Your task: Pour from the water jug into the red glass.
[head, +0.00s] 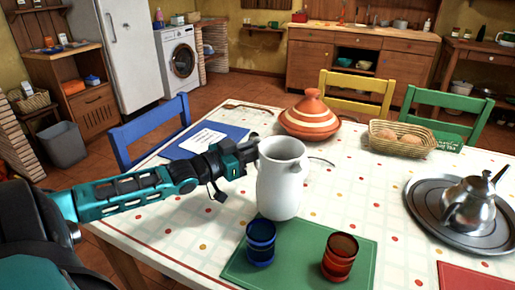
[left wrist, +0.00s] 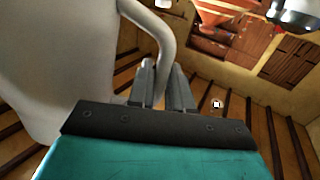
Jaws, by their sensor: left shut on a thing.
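The white water jug (head: 282,178) is upright at the middle of the table, behind the green mat. My left gripper (head: 250,150) reaches in from the left at its upper side. In the left wrist view the fingers (left wrist: 162,88) are closed on the handle (left wrist: 165,35) of the jug (left wrist: 60,60). I cannot tell whether the jug's base touches the table. The red glass (head: 340,257) stands upright on the green mat, in front and to the right of the jug. My right gripper is not in view.
A blue glass (head: 261,243) stands left of the red one on the green mat (head: 300,268). A striped tagine (head: 309,117), a bread basket (head: 402,138) and a metal teapot (head: 470,205) on a tray (head: 424,205) are further back and right.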

